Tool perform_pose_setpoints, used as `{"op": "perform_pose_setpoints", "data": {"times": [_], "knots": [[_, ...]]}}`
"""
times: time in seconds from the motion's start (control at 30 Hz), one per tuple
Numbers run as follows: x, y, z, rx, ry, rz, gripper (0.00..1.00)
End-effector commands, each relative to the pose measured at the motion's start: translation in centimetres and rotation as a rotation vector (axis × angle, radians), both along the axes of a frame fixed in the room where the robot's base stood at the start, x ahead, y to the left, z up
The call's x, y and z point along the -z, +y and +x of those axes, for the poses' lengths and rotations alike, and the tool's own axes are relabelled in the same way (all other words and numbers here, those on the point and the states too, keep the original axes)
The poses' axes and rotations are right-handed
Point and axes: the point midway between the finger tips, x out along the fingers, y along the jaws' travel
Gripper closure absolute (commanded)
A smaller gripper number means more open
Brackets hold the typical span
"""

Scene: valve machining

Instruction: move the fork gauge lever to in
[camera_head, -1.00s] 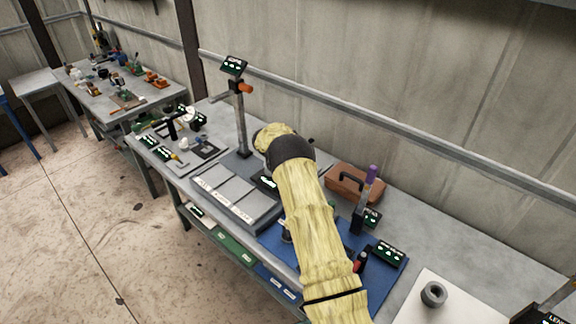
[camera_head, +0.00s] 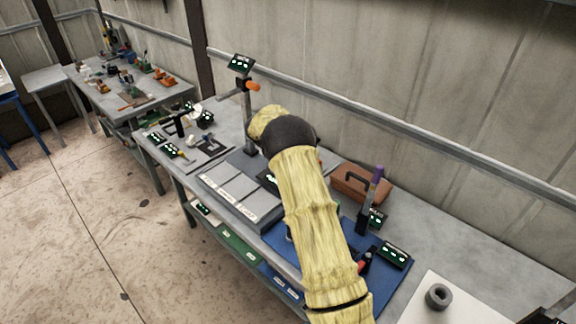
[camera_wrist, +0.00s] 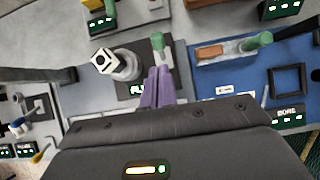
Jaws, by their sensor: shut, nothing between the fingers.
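My gripper (camera_wrist: 157,88) shows in the wrist view as two purple fingers closed together, with nothing between them. In the head view my arm hides it. No label that I can read names the fork gauge. A green-tipped handle (camera_wrist: 158,43) stands on a dark plate just beyond the fingertips. A second green knob (camera_wrist: 256,42) sits at the end of a grey bar on the blue mat, to the right. I cannot tell which of these is the fork gauge lever. The fingers appear apart from both.
A white-and-grey cylindrical fitting (camera_wrist: 118,64) stands left of the fingers. In the head view, a post with an orange handle (camera_head: 252,87) rises by my arm. A purple-topped post (camera_head: 370,195) and a brown case (camera_head: 352,190) stand right. A grey ring (camera_head: 439,296) lies on a white sheet.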

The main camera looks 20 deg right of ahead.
Motion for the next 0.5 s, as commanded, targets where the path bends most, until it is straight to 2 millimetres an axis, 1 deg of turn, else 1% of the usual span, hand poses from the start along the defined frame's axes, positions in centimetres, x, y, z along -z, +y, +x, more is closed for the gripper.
{"op": "perform_pose_setpoints", "data": {"times": [0.03, 0.1, 0.23, 0.33, 0.5], "knots": [[-0.8, 0.6, 0.0, -0.005, -0.005, 0.002, 1.0], [-2.0, 1.2, -0.2, -0.006, -0.004, 0.002, 1.0], [-3.9, 1.8, -0.5, -0.007, -0.002, 0.001, 1.0], [-4.6, 2.0, -0.7, -0.007, 0.0, 0.001, 1.0], [-4.9, 2.1, -0.7, -0.007, 0.002, 0.001, 1.0]]}}
